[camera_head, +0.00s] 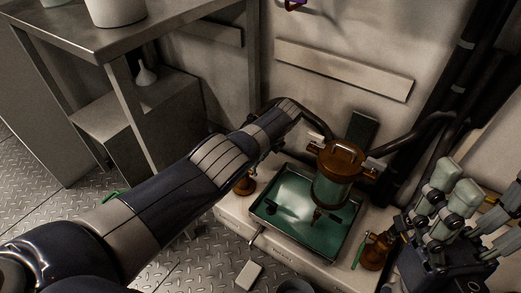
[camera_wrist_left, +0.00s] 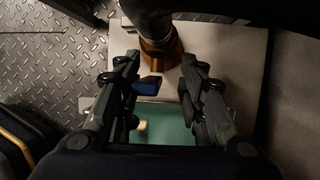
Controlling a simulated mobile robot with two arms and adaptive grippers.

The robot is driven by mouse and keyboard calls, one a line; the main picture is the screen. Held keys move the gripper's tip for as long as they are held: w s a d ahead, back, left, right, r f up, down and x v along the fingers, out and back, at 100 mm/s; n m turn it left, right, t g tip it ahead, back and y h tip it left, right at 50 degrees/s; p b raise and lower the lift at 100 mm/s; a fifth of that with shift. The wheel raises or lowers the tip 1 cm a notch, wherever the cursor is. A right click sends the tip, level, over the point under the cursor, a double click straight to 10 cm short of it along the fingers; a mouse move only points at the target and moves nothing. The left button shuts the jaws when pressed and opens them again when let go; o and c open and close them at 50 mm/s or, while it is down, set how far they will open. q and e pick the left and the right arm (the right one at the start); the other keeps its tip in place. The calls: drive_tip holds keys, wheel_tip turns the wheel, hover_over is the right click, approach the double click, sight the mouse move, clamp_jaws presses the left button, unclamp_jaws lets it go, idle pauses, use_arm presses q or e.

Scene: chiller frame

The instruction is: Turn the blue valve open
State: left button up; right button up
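The blue valve handle (camera_wrist_left: 147,86) shows in the left wrist view, below a brass valve body (camera_wrist_left: 160,52) on a dark pipe. My left gripper (camera_wrist_left: 160,88) is open. Its two fingers stand apart with the blue handle between them in the picture, close to the left finger. I cannot tell if that finger touches it. In the head view my left arm reaches over the left end of the pale base and hides most of the gripper and the handle. A brass fitting (camera_head: 244,186) shows below the arm. My right gripper (camera_head: 450,190) is at the right, fingers up, apart and empty.
A green tray (camera_head: 285,237) sits on the pale base (camera_head: 235,210), with a brass-capped glass cylinder (camera_head: 334,180) over it. Another brass valve with a green handle (camera_head: 359,250) is at the right. A metal table (camera_head: 100,35) stands at the upper left.

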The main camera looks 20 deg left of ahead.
use_arm(q)
drive_tip(key=v, duration=1.2)
idle(0.3)
